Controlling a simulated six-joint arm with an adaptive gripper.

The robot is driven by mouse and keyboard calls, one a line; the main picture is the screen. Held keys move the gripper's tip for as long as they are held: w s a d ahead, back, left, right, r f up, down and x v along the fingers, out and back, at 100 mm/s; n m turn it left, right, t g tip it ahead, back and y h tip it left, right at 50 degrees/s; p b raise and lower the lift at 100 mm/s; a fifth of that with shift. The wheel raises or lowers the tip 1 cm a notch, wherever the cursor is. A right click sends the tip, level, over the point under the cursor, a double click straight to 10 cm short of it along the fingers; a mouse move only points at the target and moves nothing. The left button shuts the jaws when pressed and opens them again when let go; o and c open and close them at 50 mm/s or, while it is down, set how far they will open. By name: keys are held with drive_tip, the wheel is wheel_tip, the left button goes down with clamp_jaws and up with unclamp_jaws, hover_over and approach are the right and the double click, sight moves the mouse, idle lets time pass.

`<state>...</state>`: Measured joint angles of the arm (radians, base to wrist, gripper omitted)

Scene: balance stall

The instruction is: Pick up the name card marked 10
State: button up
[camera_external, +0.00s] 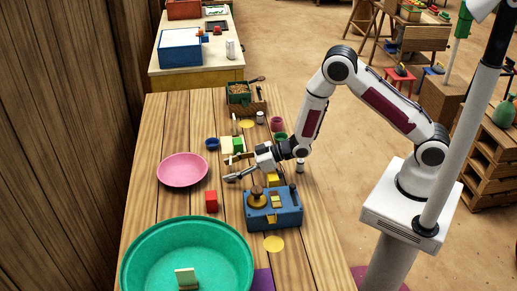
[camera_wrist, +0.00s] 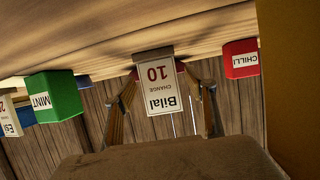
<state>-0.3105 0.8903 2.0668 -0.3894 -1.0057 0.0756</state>
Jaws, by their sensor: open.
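The name card marked 10 (camera_wrist: 161,92) shows upside down in the wrist view, white with "Bilal" and "CHANGE" printed on it and a dark base at its top edge in the picture. My gripper (camera_wrist: 163,108) is open, with one finger on each side of the card. A gap shows between the card and each finger, and I cannot tell how far ahead of the fingers it stands. In the external view my gripper (camera_external: 232,175) is low over the wooden table, right of the pink plate; I cannot make out the card marked 10 there.
In the wrist view a green MINT block (camera_wrist: 54,96) and part of another card (camera_wrist: 9,118) are left, and a red CHILLI block (camera_wrist: 240,59) is right. The external view shows a pink plate (camera_external: 182,169), blue scale (camera_external: 285,212) and green basin (camera_external: 140,262) around my gripper.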

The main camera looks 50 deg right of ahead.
drive_tip(key=c, duration=1.2)
drive_tip(key=shift+c, duration=0.2)
drive_tip(key=shift+r, duration=0.2)
drive_tip(key=shift+r, duration=4.85)
